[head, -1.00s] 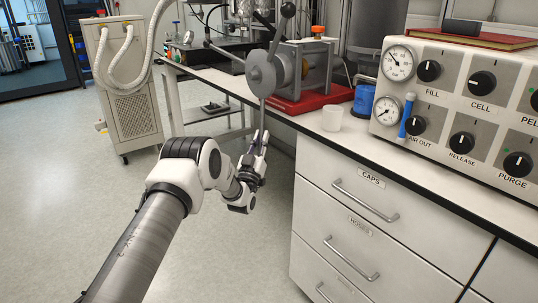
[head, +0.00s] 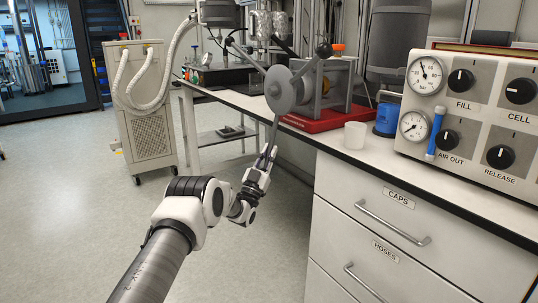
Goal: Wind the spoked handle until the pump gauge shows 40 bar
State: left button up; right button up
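The spoked handle (head: 282,90) is a grey disc hub with spokes on the front of a pump unit on the bench. Two spokes end in black knobs, one at upper right and one at upper left. A third spoke points down, slightly left. My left gripper (head: 267,156) is at its lower end, fingers close together around it, hiding the tip. Two round gauges sit on the panel, an upper one (head: 426,75) and a lower one (head: 414,126). I cannot tell which is the pump gauge, and their figures are too small to read. My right gripper is out of view.
The control panel (head: 477,108) has several black knobs. A white cup (head: 355,136) and blue-based container (head: 387,116) stand between pump and panel. Drawers (head: 400,220) front the bench at right. A beige cabinet with hoses (head: 146,110) stands at left. The floor (head: 80,215) is clear.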

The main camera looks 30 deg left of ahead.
pick_arm(q)
jog(key=o, duration=0.4)
jog(key=shift+w+d, duration=0.1)
jog(key=v, duration=1.2)
